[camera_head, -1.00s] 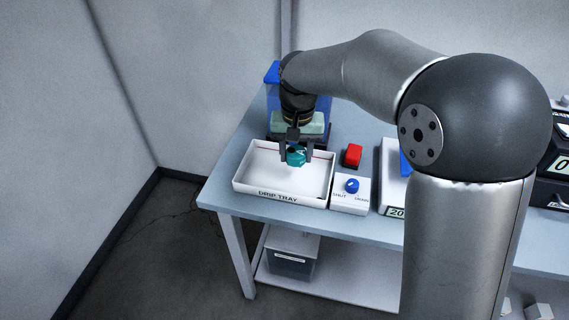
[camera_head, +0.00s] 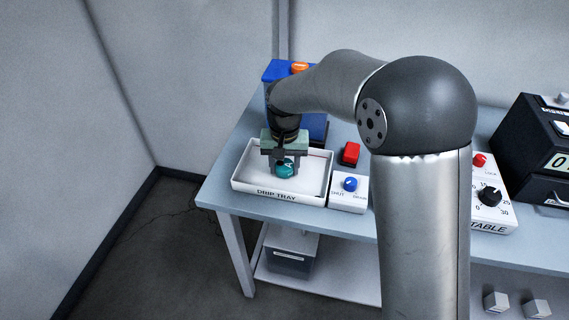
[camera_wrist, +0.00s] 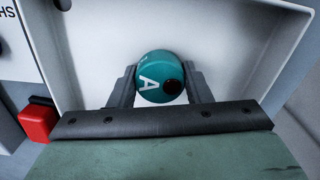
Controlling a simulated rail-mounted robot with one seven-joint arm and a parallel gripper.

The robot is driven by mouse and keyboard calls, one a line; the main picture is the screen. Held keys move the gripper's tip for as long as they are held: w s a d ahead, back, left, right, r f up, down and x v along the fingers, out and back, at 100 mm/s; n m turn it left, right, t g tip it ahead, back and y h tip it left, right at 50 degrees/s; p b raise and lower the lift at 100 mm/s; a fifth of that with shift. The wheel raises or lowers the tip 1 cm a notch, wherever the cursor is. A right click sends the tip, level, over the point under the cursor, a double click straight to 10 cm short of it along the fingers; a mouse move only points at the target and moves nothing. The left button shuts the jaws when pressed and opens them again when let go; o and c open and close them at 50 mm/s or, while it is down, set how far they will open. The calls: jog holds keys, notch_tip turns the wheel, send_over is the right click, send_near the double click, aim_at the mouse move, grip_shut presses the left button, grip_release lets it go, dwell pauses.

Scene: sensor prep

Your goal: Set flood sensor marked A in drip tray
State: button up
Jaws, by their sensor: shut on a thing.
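The teal flood sensor (camera_head: 285,168), round with a white letter A, is between the fingers of my gripper (camera_head: 281,166). My gripper is shut on it. In the wrist view the sensor (camera_wrist: 160,77) shows its A and a dark round spot, with a finger on each side. The white drip tray (camera_head: 240,183), labelled DRIP TRAY, is under the gripper, and its white floor shows behind the sensor in the wrist view (camera_wrist: 92,45). The sensor is inside the tray's outline. I cannot tell whether it touches the floor.
A white box with a blue knob (camera_head: 350,184) stands right of the tray, with a red block (camera_head: 351,153) behind it. A blue container (camera_head: 276,73) stands behind my gripper. Farther right are a panel with a black knob (camera_head: 490,196) and a black device (camera_head: 530,150).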

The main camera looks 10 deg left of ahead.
aim_at(284, 164)
jog(key=o, duration=1)
notch_tip(284, 164, up, 12)
jog(key=s+d, duration=0.4)
jog(key=d, duration=0.8)
jog(key=s+d+f, duration=0.2)
jog(key=s+d, duration=0.3)
jog(key=s, duration=0.1)
jog(key=s+d+f+m, duration=0.1)
jog(key=s+d+f, duration=0.1)
jog(key=s+d, duration=0.3)
jog(key=s+d+f+m, duration=0.1)
jog(key=s+d+f, duration=0.1)
jog(key=s+d, duration=0.3)
jog(key=shift+s+d+f, duration=0.15)
jog(key=shift+s+d, duration=0.05)
jog(key=shift+s, duration=0.45)
jog(key=shift+s+d+f, duration=0.1)
jog(key=shift+s+d, duration=0.1)
jog(key=shift+s, duration=0.4)
